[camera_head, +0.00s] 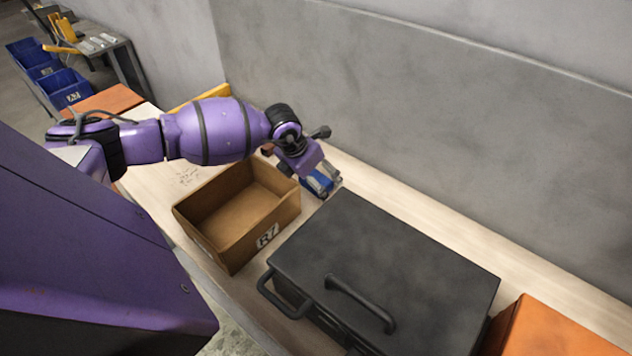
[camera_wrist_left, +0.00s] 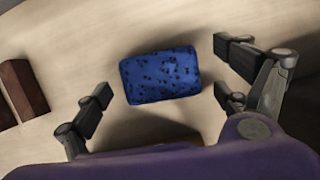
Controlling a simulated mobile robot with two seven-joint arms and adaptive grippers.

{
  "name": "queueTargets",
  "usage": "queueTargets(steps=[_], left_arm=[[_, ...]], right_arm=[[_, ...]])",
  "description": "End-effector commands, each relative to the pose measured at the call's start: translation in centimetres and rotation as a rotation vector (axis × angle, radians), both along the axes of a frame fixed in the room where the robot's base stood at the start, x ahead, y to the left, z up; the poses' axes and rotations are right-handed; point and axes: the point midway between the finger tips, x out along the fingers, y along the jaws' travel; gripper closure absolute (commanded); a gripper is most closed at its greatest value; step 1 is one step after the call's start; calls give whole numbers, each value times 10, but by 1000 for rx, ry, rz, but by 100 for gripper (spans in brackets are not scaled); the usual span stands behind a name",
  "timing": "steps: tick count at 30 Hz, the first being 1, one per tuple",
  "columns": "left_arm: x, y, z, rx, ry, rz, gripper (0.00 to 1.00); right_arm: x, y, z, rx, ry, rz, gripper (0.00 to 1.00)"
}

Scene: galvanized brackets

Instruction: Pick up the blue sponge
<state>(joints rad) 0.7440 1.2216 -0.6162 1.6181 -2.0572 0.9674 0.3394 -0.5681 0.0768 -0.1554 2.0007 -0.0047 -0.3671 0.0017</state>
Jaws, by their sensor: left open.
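The blue sponge (camera_wrist_left: 161,76) lies on the pale wooden bench top in the left wrist view, a rounded block with dark pores. In the head view a small part of the sponge (camera_head: 318,183) shows beneath my left gripper (camera_head: 325,188). In the left wrist view the fingers of my left gripper (camera_wrist_left: 165,103) are spread apart, one on the left and the others on the right of the sponge, with bare bench visible between. The gripper is open and empty. My right gripper is in neither view.
An open cardboard box (camera_head: 232,238) stands left of the gripper. A black case (camera_head: 400,262) with handles sits close in front. An orange box (camera_head: 556,330) is at lower right. A grey wall (camera_head: 430,90) runs behind the bench. Brown blocks (camera_wrist_left: 22,88) show at the wrist view's left.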

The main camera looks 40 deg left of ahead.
Motion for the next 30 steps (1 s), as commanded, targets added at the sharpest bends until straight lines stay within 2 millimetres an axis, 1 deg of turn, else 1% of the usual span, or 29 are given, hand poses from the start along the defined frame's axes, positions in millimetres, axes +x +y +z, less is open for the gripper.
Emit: queueTargets(steps=[7, 8, 15, 17, 18, 26, 29, 30], left_arm=[[1, 0, -2, 1, -1, 0, 8], [1, 0, -2, 0, -1, 0, 10], [1, 0, -2, 0, -1, 0, 42], [1, 0, -2, 0, -1, 0, 50], [1, 0, -2, 0, -1, 0, 52], [2, 0, 1, 0, -2, 0, 52], [2, 1, 13, 1, -4, -1, 52], [2, 1, 20, 1, -4, 0, 52]], right_arm=[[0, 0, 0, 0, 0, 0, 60], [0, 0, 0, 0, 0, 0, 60], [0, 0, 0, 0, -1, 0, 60], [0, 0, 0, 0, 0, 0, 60], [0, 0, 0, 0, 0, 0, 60], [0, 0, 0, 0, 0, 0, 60], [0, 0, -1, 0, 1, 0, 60], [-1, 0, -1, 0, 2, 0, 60]])
